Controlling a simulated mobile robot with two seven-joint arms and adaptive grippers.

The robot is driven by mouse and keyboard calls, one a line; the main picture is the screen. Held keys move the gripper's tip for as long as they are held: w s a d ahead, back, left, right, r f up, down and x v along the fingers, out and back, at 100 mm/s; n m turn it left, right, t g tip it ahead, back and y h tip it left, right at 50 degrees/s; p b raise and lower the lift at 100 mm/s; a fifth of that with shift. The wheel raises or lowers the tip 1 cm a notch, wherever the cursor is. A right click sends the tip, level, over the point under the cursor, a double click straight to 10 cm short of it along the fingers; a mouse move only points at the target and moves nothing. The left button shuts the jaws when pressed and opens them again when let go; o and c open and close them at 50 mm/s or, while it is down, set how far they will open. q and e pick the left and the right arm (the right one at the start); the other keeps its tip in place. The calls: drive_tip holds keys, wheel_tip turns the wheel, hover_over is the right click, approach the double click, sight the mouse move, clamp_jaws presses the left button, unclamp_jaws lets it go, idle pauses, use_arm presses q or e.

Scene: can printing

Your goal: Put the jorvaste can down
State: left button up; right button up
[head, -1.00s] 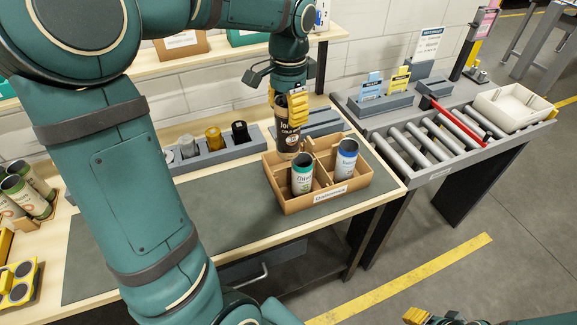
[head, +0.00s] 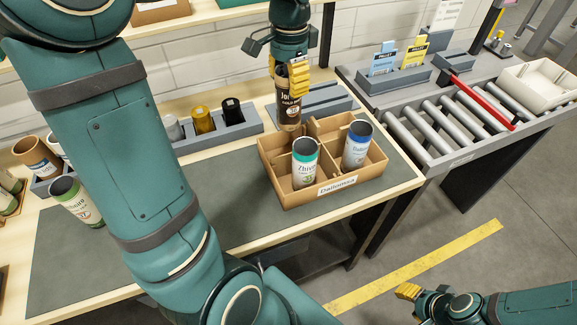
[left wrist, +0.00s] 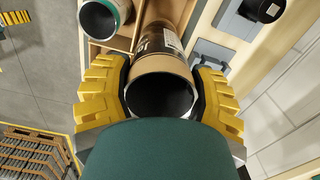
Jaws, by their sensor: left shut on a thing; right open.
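The jorvaste can (head: 288,112), dark with a brown band, is upright in my left gripper (head: 291,80). In the left wrist view the yellow fingers (left wrist: 160,98) close on both sides of the can (left wrist: 158,62), its dark open end facing the camera. In the head view its lower end overlaps the back edge of the cardboard box (head: 290,198); I cannot tell whether it touches anything. The divided box holds a green-rimmed can (head: 304,165) front left and a blue-rimmed can (head: 355,147) on the right. My right gripper (head: 408,292) is open and empty at lower right.
A grey rack (head: 222,130) with several small cylinders stands left of the box. A low grey holder (head: 325,97) lies behind it. More cans (head: 75,203) are at the left. The roller conveyor (head: 450,120) is right; the mat (head: 240,222) before the box is clear.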

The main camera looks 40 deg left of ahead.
sight(287, 124)
use_arm(q)
drive_tip(key=f, duration=0.1)
drive_tip(key=f+b, duration=0.1)
drive_tip(key=f, duration=0.1)
drive_tip(key=shift+w+a, duration=0.3)
drive_tip(key=shift+s+f+b, duration=0.1)
drive_tip(key=shift+b, duration=0.3)
drive_tip(key=shift+s+d+f, duration=0.1)
drive_tip(key=shift+f, duration=0.2)
wheel_tip(287, 124, down, 4)
drive_tip(key=shift+r+b, duration=0.1)
drive_tip(key=shift+b, duration=0.5)
drive_tip(key=shift+f+b, duration=0.7)
drive_tip(key=shift+f, duration=2)
use_arm(e)
drive_tip(key=shift+w+a+f, duration=0.1)
drive_tip(key=shift+a+f, duration=0.05)
drive_tip(key=shift+f, duration=1.25)
drive_tip(key=shift+a+f, duration=0.15)
drive_tip(key=shift+f, duration=1.2)
use_arm(q)
drive_tip(key=shift+f, duration=0.1)
drive_tip(key=o, duration=0.5)
drive_tip(key=shift+o, duration=0.2)
use_arm(e)
drive_tip(key=shift+f, duration=0.1)
